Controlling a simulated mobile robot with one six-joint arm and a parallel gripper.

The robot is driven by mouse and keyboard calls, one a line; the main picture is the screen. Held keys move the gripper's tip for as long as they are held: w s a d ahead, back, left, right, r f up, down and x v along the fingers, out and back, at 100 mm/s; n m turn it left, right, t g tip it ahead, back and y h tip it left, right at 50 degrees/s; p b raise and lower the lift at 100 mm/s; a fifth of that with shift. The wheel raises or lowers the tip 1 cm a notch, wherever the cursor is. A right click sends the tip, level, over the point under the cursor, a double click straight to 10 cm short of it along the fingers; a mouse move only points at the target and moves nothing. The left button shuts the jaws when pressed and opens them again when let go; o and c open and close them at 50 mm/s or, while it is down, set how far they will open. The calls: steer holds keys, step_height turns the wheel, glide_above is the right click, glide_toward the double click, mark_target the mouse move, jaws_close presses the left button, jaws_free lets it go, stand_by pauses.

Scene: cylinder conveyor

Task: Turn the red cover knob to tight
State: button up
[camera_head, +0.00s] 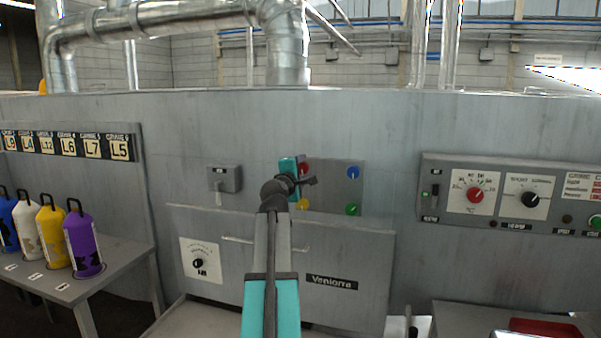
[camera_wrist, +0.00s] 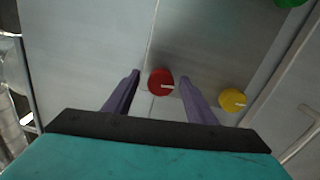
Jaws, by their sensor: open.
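The red cover knob (camera_wrist: 157,77) is a round red disc with a white pointer mark on the grey wall panel. In the wrist view it sits between the two purple fingers of my gripper (camera_wrist: 160,80), and its white mark points to the right. The fingers are apart, one on each side. I cannot tell how far they reach along the knob, and no contact shows. In the head view the red knob (camera_head: 304,168) shows beside my teal gripper body, partly hidden. No label for tight is readable.
A blue knob (camera_head: 353,172), a yellow knob (camera_head: 303,204) and a green knob (camera_head: 352,209) share the panel. A hinged-looking plate marked Ventorra (camera_head: 345,295) stands below. A control box (camera_head: 510,196) is at right; coloured cylinders stand on a bench (camera_head: 125,255) at left.

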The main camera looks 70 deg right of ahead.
steer(key=shift+f, duration=0.1)
steer(key=a+b, duration=0.1)
steer(key=a, duration=1.3)
steer(key=shift+s, duration=0.45)
steer(key=shift+w, duration=0.1)
